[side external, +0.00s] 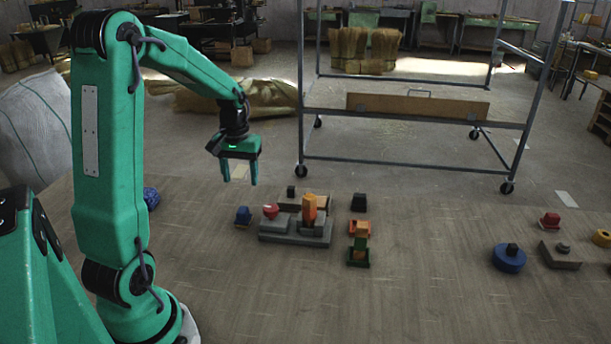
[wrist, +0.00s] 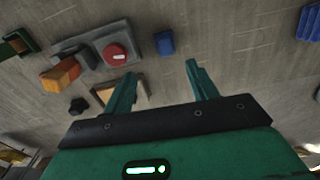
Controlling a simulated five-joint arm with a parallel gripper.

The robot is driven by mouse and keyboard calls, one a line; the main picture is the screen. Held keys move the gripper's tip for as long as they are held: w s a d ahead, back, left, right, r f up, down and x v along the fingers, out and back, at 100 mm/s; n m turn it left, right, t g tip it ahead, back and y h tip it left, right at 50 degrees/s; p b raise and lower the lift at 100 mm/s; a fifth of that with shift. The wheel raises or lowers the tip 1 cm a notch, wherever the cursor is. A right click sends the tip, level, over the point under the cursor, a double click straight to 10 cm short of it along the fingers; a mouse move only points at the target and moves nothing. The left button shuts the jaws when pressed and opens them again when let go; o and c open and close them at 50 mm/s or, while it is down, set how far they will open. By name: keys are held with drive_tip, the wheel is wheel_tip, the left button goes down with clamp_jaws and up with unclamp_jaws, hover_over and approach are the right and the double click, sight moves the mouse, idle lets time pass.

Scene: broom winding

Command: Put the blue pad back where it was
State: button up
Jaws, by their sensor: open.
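My gripper (side external: 240,178) hangs above the left part of the table with its fingers apart and nothing between them. In the wrist view my gripper (wrist: 161,72) also shows open and empty. A small blue block (side external: 243,216) stands on the table below the gripper, just left of the grey base. In the wrist view the blue block (wrist: 165,43) lies beyond the fingertips, apart from them. A larger round blue piece (side external: 508,258) with a dark knob sits far to the right. I cannot tell for certain which blue piece is the pad.
The grey base (side external: 285,238) carries a red round piece (side external: 270,211) and an orange upright block (side external: 309,210). The table's middle right is clear.

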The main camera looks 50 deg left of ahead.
drive_tip(key=s+d+r+m+t, duration=0.1)
drive_tip(key=d+r+m, duration=0.1)
drive_tip(key=d+r, duration=0.3)
drive_tip(key=s+d+r+m+t, duration=0.1)
drive_tip(key=d+r+m, duration=0.15)
drive_tip(key=d, duration=0.55)
drive_tip(key=s+d+r+m+t, duration=0.3)
drive_tip(key=s+d+m, duration=0.1)
drive_tip(key=s+d, duration=0.4)
drive_tip(key=shift+d+r, duration=0.3)
drive_tip(key=shift+d, duration=0.8)
